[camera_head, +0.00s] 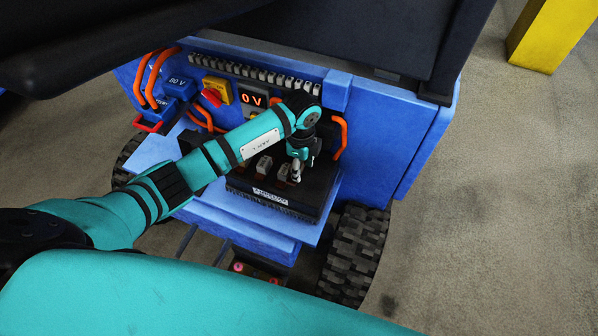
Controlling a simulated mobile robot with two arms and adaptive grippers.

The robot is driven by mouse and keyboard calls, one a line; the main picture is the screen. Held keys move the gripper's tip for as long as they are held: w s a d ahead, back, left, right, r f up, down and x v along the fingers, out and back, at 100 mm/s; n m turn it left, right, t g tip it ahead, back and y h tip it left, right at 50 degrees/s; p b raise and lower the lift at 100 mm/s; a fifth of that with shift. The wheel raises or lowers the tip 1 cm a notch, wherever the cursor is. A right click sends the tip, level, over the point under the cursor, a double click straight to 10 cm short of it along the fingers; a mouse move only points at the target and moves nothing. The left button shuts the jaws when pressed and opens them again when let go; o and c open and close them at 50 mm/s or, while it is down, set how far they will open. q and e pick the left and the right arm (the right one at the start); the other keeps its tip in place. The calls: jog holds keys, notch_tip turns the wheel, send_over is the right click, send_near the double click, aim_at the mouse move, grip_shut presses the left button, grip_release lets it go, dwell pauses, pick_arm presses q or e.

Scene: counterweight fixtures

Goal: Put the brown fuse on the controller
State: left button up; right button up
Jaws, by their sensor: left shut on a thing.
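The controller (316,199) is a black box with a white label on its front, on a blue shelf of the blue machine. Small grey and dark brown parts (263,167) stand on its top. My left gripper (296,177) points down over the right part of the controller's top. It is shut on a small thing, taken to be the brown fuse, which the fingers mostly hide. I cannot tell whether the fuse touches the controller. My right gripper is not in view.
Orange cables (340,136) loop at both sides of the bay. A dark panel overhangs the machine. A black tyre (357,252) stands below right. Open concrete floor lies at right.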

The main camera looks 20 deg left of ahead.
aim_at(301, 167)
pick_arm(q)
jog(key=shift+f, duration=1.75)
jog(key=shift+f, duration=0.1)
jog(key=shift+f, duration=0.15)
jog(key=o, duration=1)
notch_tip(301, 167, up, 13)
jog(key=shift+f, duration=0.2)
